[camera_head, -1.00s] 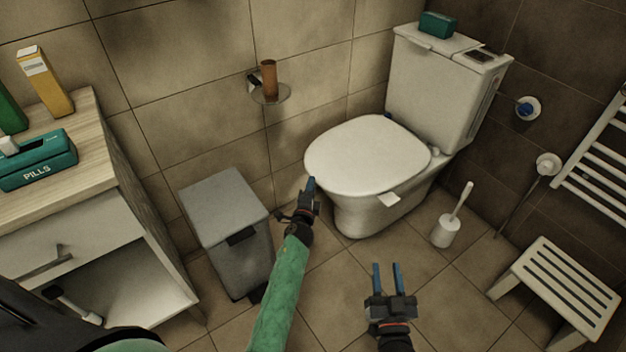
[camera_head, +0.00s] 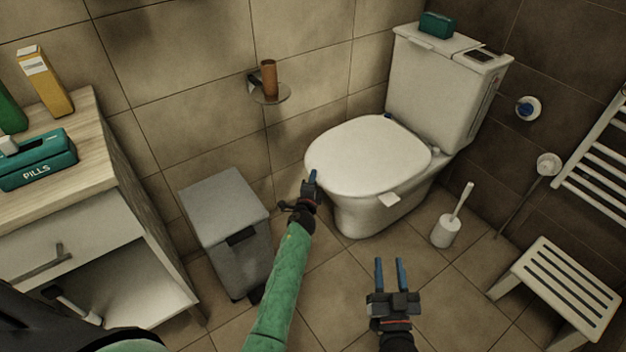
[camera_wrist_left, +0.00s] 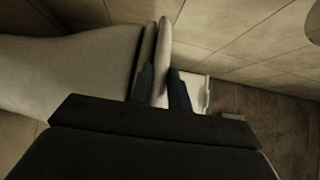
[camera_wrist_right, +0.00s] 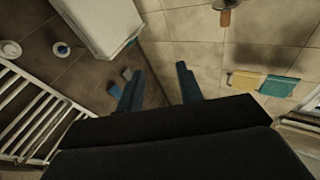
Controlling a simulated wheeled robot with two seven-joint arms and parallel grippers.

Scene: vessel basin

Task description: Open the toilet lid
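The white toilet lid (camera_head: 368,150) lies down over the seat and bowl. My left gripper (camera_head: 313,178) is at the lid's front left edge. In the left wrist view, its two fingers (camera_wrist_left: 161,88) stand on either side of the thin lid edge (camera_wrist_left: 163,55), with little gap beside it, and look closed on it. The seat and bowl (camera_wrist_left: 70,70) lie on the left there. My right gripper (camera_head: 390,273) is open and empty, above the floor in front of the toilet. Its spread fingers (camera_wrist_right: 157,90) also show in the right wrist view.
A grey bin (camera_head: 222,205) stands left of my left forearm, with a cabinet (camera_head: 85,215) beyond it. A toilet brush (camera_head: 450,228) stands right of the bowl. A white slatted stool (camera_head: 562,285) is at the right. A teal box (camera_head: 438,25) sits on the cistern (camera_head: 440,90).

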